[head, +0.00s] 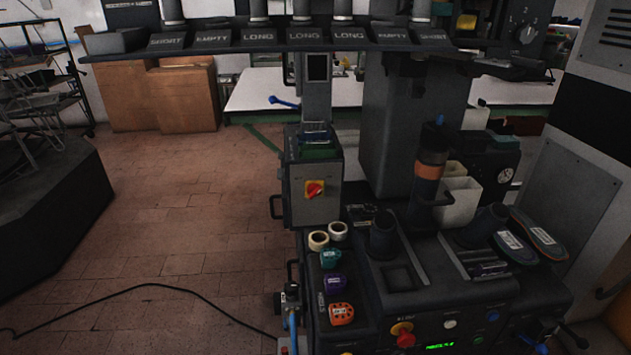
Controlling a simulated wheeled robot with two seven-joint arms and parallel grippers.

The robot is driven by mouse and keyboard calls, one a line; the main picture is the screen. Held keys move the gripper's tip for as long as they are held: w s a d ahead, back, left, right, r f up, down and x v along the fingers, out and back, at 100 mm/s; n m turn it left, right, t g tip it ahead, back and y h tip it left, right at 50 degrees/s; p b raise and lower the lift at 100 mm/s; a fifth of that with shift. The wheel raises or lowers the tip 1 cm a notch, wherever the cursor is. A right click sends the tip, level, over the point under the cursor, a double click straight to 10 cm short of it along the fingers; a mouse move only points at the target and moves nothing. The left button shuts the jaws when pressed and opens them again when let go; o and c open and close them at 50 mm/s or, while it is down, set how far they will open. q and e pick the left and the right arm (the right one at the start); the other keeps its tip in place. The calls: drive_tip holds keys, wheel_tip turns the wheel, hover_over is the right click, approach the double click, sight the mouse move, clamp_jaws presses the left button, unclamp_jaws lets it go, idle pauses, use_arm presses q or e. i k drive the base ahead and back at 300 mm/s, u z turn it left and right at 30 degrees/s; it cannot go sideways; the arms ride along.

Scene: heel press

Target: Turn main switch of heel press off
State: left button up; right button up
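The heel press (385,105) fills the middle and right of the head view. A red rotary switch on a yellow square plate (315,189) sits on the front of a grey box at the left side of the press. It looks like the main switch. Its red handle appears to lie at a slant, but its exact setting is too small to read. Nothing touches or covers the switch. I cannot make out either of my grippers in this view.
A handle (276,207) sticks out left of the switch box. The control panel below has a red knob on yellow (402,334) and a lit green display (438,346). Tape rolls (318,240) and insoles (530,235) lie on the press. A black cable (130,290) crosses the open tiled floor at left.

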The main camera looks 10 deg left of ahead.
sight(315, 192)
drive_tip(key=u, duration=0.45)
drive_tip(key=k, duration=1.1)
drive_tip(key=u, duration=1.45)
drive_tip(key=i, duration=1.95)
drive_tip(key=z, duration=1.25)
drive_tip(key=i, duration=0.6)
drive_tip(key=z, duration=0.65)
